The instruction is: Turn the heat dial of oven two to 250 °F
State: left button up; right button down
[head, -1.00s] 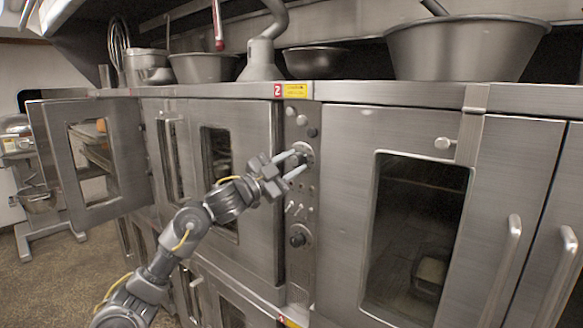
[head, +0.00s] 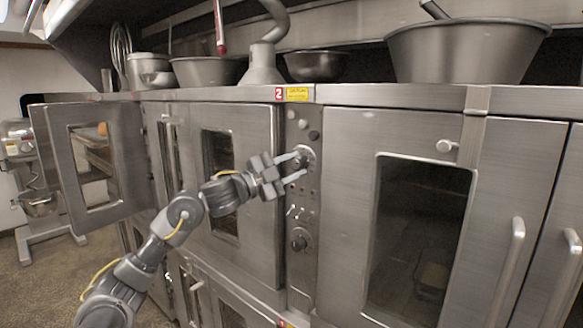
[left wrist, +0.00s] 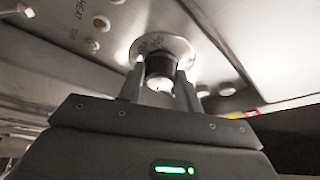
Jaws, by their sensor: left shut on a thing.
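Oven two carries a red "2" label (head: 279,94) above its narrow control panel (head: 303,215). The heat dial (head: 306,157) is the upper large knob on that panel. My left gripper (head: 297,166) is at this dial with its fingers on either side of the knob. In the left wrist view the dark dial knob (left wrist: 159,70) sits between the two fingertips, in front of its round metal plate (left wrist: 160,47). The gripper is shut on the knob. The dial's numbers are too small and blurred to read. My right gripper is not in view.
A lower knob (head: 299,240) and small switches (head: 294,211) sit below the dial. An oven door (head: 95,160) stands open at the left. Metal bowls (head: 465,52) stand on the oven top. A closed oven door (head: 345,200) is right of the panel.

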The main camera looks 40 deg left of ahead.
pick_arm(q)
jog(key=shift+a+r, duration=0.1)
jog(key=shift+r, duration=0.2)
jog(key=o, duration=0.7)
jog(key=shift+c, duration=0.2)
jog(key=shift+o, duration=1.3)
jog(key=shift+f, duration=0.1)
jog(key=shift+o, duration=0.3)
jog(key=shift+w, duration=0.1)
jog(key=shift+f, duration=0.1)
jog(key=shift+s+f+b, duration=0.3)
jog(key=shift+s+b, duration=0.1)
jog(key=shift+b, duration=0.05)
jog(key=b+v, duration=0.6)
jog(key=v, duration=0.4)
jog(key=shift+r+b, duration=0.25)
jog(key=shift+b, duration=0.1)
